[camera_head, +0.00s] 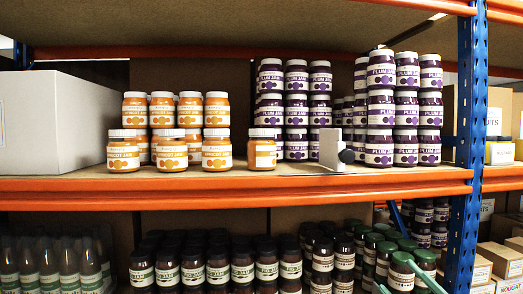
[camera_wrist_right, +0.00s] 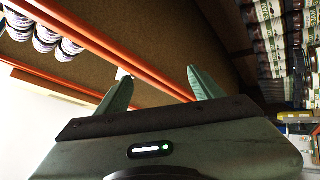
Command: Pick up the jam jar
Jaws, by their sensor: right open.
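Orange apricot jam jars with white lids (camera_head: 171,152) stand in a stacked group on the upper shelf. A single orange jar (camera_head: 262,152) stands just right of them, its label turned partly away. Stacked plum jam jars (camera_head: 380,150) stand to the right, with more behind (camera_head: 296,110). My right gripper (camera_head: 397,276) is low at the right in the head view, below the upper shelf. In the right wrist view (camera_wrist_right: 158,72) its green fingers are apart with nothing between them. Purple-labelled jars (camera_wrist_right: 47,33) show at upper left there. My left gripper is out of view.
A white box (camera_head: 55,120) fills the shelf's left end. A small grey-white block (camera_head: 330,149) stands near the front edge. The orange beam (camera_head: 240,190) and blue post (camera_head: 468,120) border the shelf. Dark jars (camera_head: 242,265) crowd the lower shelf.

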